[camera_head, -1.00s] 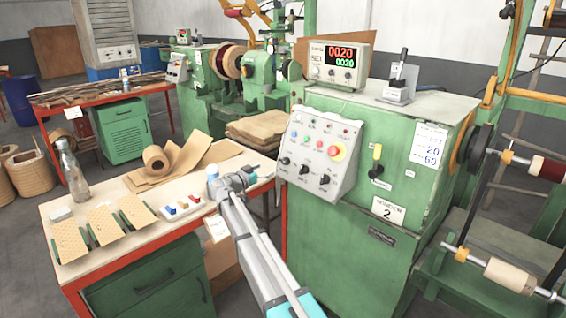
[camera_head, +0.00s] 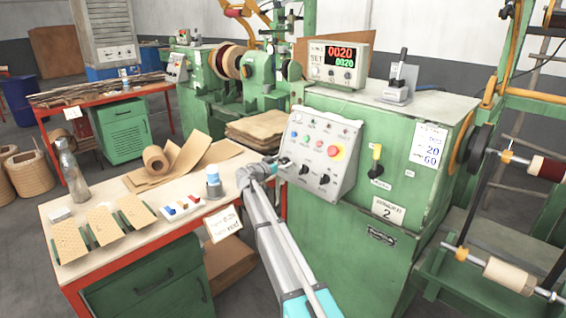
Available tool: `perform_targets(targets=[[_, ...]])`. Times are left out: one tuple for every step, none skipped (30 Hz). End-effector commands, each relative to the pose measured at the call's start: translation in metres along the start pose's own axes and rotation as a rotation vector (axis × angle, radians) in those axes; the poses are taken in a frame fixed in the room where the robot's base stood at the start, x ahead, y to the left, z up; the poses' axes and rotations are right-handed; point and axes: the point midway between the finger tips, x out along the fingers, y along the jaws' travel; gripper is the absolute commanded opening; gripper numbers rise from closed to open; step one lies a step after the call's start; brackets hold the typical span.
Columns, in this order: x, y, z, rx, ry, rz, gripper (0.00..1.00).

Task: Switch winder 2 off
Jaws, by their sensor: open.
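Winder 2 is the green machine (camera_head: 345,235) with a white "2" label (camera_head: 388,210) on its front. My gripper (camera_head: 279,160) is open at the panel's left edge, close to the leftmost knob. I cannot tell whether it touches the panel.

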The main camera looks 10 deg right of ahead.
Motion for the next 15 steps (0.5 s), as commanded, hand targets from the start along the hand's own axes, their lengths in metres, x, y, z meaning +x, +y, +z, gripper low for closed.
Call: perform_targets(targets=[[0.0, 0.0001, 0.0, 0.0, 0.0, 0.0, 0.94], [-0.0001, 0.0, 0.0, 0.0, 0.0, 0.0, 0.94], [-0.0001, 0.0001, 0.0, 0.0, 0.0, 0.0, 0.94], [-0.0001, 0.0, 0.0, 0.0, 0.0, 0.0, 0.92], [-0.0001, 0.0001, 0.0, 0.0, 0.0, 0.0, 0.87], [-0.0001, 0.0001, 0.0, 0.0, 0.0, 0.0, 0.79], [-0.0002, 0.0001, 0.0, 0.0, 0.0, 0.0, 0.74], [-0.0002, 0.0001, 0.0, 0.0, 0.0, 0.0, 0.68], [-0.0002, 0.0001, 0.0, 0.0, 0.0, 0.0, 0.61], [-0.0002, 0.0001, 0.0, 0.0, 0.0, 0.0, 0.55], [-0.0002, 0.0001, 0.0, 0.0, 0.0, 0.0, 0.5], [-0.0002, 0.0002, 0.0, 0.0, 0.0, 0.0, 0.42], [-0.0002, 0.0002, 0.0, 0.0, 0.0, 0.001, 0.37], [-0.0007, -0.0001, 0.0, 0.0, 0.0, 0.0, 0.31], [-0.001, -0.0004, 0.0, 0.0, 0.0, 0.0, 0.24]])
